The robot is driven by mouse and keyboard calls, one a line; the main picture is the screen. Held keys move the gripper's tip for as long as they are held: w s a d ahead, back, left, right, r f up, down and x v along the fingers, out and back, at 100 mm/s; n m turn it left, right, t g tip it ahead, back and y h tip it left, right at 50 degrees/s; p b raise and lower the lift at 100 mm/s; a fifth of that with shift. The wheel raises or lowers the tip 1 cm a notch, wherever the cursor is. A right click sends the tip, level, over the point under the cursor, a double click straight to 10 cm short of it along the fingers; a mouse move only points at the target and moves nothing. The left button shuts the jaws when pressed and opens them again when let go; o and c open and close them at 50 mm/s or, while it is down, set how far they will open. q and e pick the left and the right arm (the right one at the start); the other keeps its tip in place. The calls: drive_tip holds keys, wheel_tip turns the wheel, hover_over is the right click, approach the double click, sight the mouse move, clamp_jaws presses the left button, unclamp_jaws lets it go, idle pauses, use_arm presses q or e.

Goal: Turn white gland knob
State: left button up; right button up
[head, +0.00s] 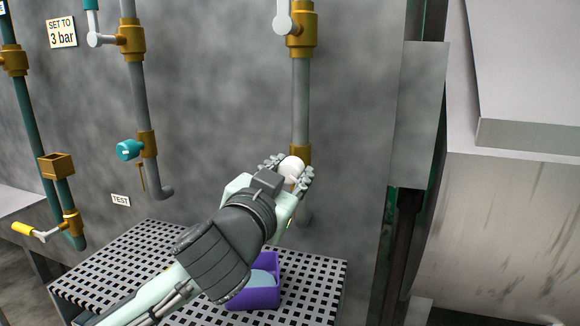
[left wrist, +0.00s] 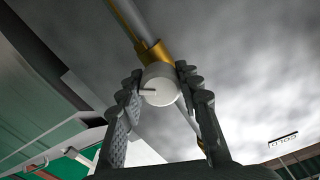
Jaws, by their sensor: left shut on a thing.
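The white gland knob (head: 292,168) sits on a brass fitting (head: 300,153) on the grey pipe right of centre in the head view. My left gripper (head: 288,170) is shut on the knob, with one finger on each side of it. In the left wrist view the white knob (left wrist: 159,84) shows between the two fingers (left wrist: 160,95), with a small pale pointer on its face and the brass fitting (left wrist: 154,55) behind it. My right gripper does not show.
A teal knob (head: 129,150) is on another pipe to the left. A yellow-handled valve (head: 24,229) is at far left. A purple bin (head: 252,297) stands on the perforated grate (head: 318,272) below my arm. A large pale machine (head: 510,220) fills the right side.

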use_arm(q)
drive_tip(key=o, duration=1.2)
drive_tip(key=v, duration=0.7)
drive_tip(key=shift+s+a, duration=0.1)
drive_tip(key=shift+s, duration=0.1)
